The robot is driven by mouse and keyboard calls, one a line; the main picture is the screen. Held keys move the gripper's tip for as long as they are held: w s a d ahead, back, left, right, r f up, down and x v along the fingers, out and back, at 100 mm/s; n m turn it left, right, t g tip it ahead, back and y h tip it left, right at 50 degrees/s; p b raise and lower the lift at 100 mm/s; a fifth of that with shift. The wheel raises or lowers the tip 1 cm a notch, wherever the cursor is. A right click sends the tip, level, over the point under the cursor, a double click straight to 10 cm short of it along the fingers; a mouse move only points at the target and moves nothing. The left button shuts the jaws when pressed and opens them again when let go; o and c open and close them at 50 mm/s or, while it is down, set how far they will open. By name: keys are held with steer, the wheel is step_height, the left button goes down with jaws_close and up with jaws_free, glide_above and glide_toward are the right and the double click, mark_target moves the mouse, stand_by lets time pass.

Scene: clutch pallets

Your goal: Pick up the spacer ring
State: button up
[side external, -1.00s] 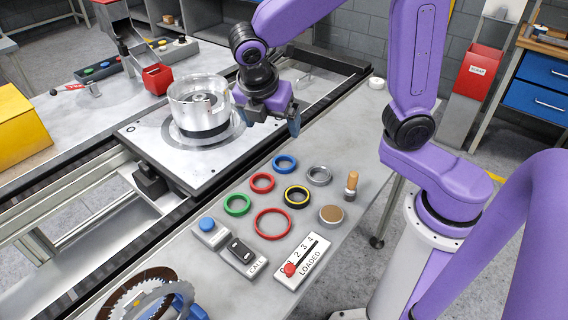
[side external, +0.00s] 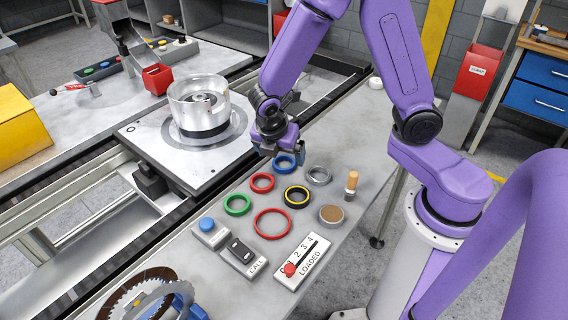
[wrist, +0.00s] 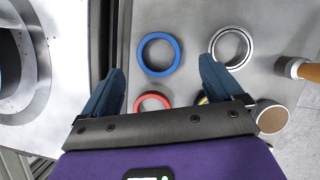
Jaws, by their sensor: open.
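Several rings lie flat on the grey bench: a blue ring (side external: 284,172), a silver metal ring (side external: 319,184), a red ring (side external: 262,190), a green ring (side external: 237,212), a black-and-yellow ring (side external: 297,204) and a larger red ring (side external: 272,237). None is labelled, so I cannot tell by name which is the spacer ring. My gripper (side external: 279,151) is open and empty above the bench, close over the blue ring and partly covering it. In the wrist view the blue ring (wrist: 160,73) shows between the two fingertips, and the silver ring (wrist: 249,48) is beside the right finger.
A wooden-handled tool (side external: 352,182) and a brown-topped disc (side external: 331,214) stand right of the rings. A control box (side external: 243,257) and a LOADED counter panel (side external: 302,262) are in front. A pallet (side external: 150,140) carries a clear-and-metal cylindrical housing (side external: 198,115) to the left.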

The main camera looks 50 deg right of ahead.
mark_target(284, 165)
steer(key=shift+x, duration=1.85)
steer(key=shift+w, duration=0.1)
steer(key=c, duration=1.1)
steer(key=shift+r, duration=0.1)
steer(key=shift+r, duration=0.85)
steer(key=s+d+r, duration=0.1)
steer(key=s+r, duration=1)
steer(key=s, duration=0.3)
